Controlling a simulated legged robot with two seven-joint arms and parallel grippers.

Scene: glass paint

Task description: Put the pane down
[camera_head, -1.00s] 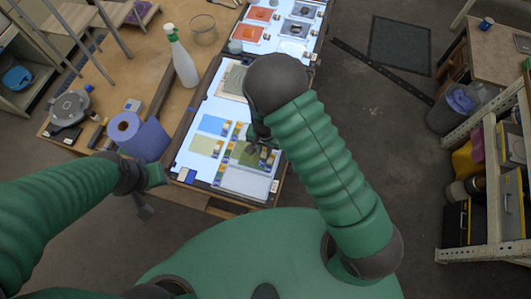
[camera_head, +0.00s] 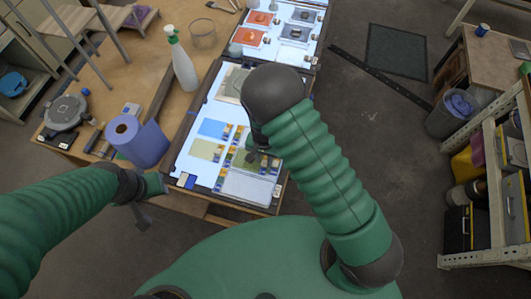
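My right gripper (camera_head: 255,155) is low over the lit table (camera_head: 185,160), at a green pane (camera_head: 242,160). My own arm and wrist hide part of this pane and most of the fingers, so I cannot tell whether the gripper holds it or whether it touches the table. A blue pane (camera_head: 213,128) and a pale yellow pane (camera_head: 203,149) lie to the left, with small coloured blocks beside them. A pale blank panel (camera_head: 248,187) lies in front. My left gripper (camera_head: 142,213) is off the table's front-left edge, apart from the panes; its fingers are too small to read.
A blue paper roll (camera_head: 138,141) and a white spray bottle (camera_head: 181,60) stand left of the lit table. A glass bowl (camera_head: 203,34) is behind. Orange and grey panes lie at the far end. Open floor is to the right.

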